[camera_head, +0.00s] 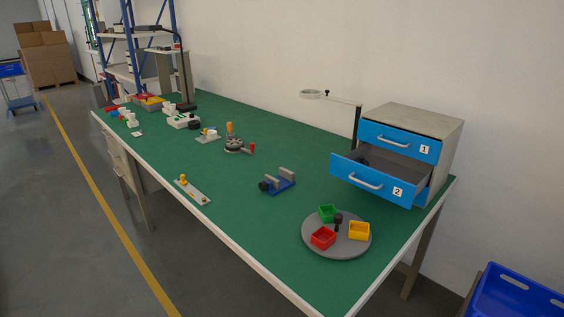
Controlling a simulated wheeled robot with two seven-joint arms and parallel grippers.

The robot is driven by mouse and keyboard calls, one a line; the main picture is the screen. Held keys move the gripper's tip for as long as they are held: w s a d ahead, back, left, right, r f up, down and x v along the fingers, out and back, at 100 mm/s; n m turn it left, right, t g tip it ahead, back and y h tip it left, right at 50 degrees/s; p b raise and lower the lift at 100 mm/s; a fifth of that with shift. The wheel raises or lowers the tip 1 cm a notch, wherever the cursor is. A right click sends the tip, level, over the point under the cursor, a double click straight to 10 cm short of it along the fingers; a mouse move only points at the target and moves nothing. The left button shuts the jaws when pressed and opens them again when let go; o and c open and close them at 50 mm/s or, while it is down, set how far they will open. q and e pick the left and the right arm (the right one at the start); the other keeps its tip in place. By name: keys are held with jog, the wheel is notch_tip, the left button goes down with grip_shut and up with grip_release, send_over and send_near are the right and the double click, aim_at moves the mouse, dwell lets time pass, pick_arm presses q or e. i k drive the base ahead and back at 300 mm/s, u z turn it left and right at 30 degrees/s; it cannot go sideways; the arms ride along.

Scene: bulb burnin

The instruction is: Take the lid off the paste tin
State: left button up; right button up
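I cannot clearly pick out a paste tin or its lid at this size. A small round dark object (194,125) lies on the bench beside a white fixture (180,120), but I cannot tell if it is the tin. A round dark grey device (233,146) with an orange upright handle and a red knob stands mid-bench. Neither of my grippers is in view.
The long green bench (290,230) holds a blue vise (278,183), a grey plate with yellow parts (191,190) and a grey turntable (335,250) with coloured bins. The drawer cabinet (415,125) has drawer 2 (372,181) pulled out. Green bench is clear between items.

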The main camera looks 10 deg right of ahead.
aim_at(361, 160)
jog(key=u, duration=0.9)
jog(key=k, duration=1.4)
jog(key=u, duration=0.35)
jog(key=i, duration=4.1)
jog(key=z, duration=3.4)
